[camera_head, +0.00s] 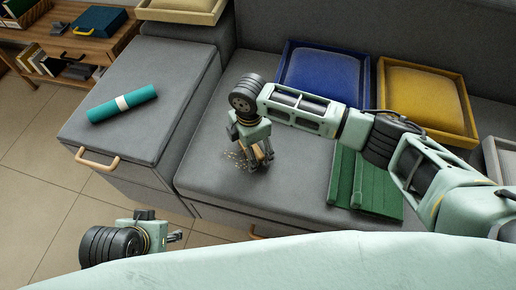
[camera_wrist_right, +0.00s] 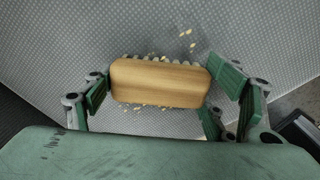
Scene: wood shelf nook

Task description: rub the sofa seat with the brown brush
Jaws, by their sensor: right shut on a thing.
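The brown brush (camera_wrist_right: 160,83) has a wooden back and pale bristle tufts along its edge. My right gripper (camera_head: 256,163) points down over the grey sofa seat (camera_head: 213,166) and is shut on the brush, with green finger pads at both ends of it in the wrist view. The brush is low at the seat; whether the bristles touch the fabric I cannot tell. Pale crumbs (camera_head: 236,157) lie on the seat around the brush and also show in the wrist view (camera_wrist_right: 186,34). My left gripper (camera_head: 174,237) is low at the front left, away from the seat, its opening unclear.
A teal roll (camera_head: 122,103) with a white band lies on the left grey block. A green folded item (camera_head: 363,183) lies on the seat to the right. Blue (camera_head: 322,77) and yellow (camera_head: 428,98) cushioned trays stand at the back. The seat's front left is clear.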

